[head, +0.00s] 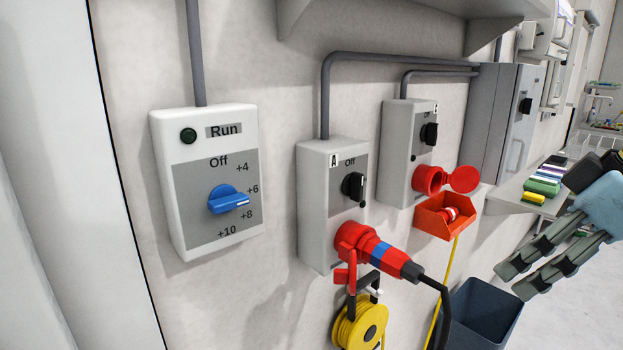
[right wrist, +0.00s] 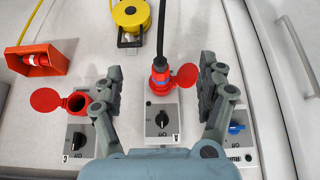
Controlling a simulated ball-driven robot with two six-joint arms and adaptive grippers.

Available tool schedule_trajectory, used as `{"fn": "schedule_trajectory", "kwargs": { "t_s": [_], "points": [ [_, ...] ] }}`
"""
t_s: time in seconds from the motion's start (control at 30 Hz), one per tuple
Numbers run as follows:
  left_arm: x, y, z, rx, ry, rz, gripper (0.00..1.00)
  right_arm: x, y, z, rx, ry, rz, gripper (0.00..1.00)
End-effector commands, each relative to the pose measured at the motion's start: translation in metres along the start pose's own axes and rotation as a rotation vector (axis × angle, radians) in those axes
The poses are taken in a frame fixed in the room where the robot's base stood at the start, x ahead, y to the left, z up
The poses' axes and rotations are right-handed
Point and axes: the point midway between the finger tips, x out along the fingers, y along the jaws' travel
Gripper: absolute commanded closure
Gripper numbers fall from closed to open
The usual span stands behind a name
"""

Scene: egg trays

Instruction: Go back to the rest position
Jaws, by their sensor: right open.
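My right gripper (head: 511,281) reaches in from the right, its two fingers apart and empty, well clear of the wall boxes. In the right wrist view the open fingers (right wrist: 160,75) frame the red plug (right wrist: 160,78) in the distance, without touching it. The red plug (head: 378,249) with a blue band sits in the socket of box A (head: 318,210), its black cable hanging down. My left gripper is not in view.
A control box (head: 165,140) with a blue knob (head: 228,200) is on the wall at left. Another box (head: 395,150) has a red socket with its cap open. An orange bin (head: 444,222), a yellow reel (head: 360,322) and a dark bin (head: 484,312) are nearby.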

Motion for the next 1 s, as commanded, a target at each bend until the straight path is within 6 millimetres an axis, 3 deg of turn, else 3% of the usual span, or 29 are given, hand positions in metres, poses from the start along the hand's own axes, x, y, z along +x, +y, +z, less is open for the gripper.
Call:
{"fn": "schedule_trajectory", "kwargs": {
  "t_s": [0.17,0.37,0.57,0.67,0.77,1.0],
  "points": [
    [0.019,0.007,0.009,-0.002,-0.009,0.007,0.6,0.028,-0.011,0.02,0.017,-0.017,-0.034,0.26],
    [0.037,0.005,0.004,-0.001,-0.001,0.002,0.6,0.065,-0.019,0.047,0.065,-0.056,-0.084,0.26],
    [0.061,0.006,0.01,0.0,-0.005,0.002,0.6,0.125,-0.023,0.091,0.167,-0.12,-0.135,0.26],
    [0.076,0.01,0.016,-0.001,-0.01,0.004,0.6,0.165,-0.024,0.119,0.241,-0.152,-0.151,0.26],
    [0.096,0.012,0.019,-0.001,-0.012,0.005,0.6,0.219,-0.025,0.16,0.34,-0.192,-0.16,0.26],
    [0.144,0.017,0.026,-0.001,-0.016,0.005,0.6,0.363,-0.047,0.3,0.598,-0.32,-0.108,0.26]
  ]
}}
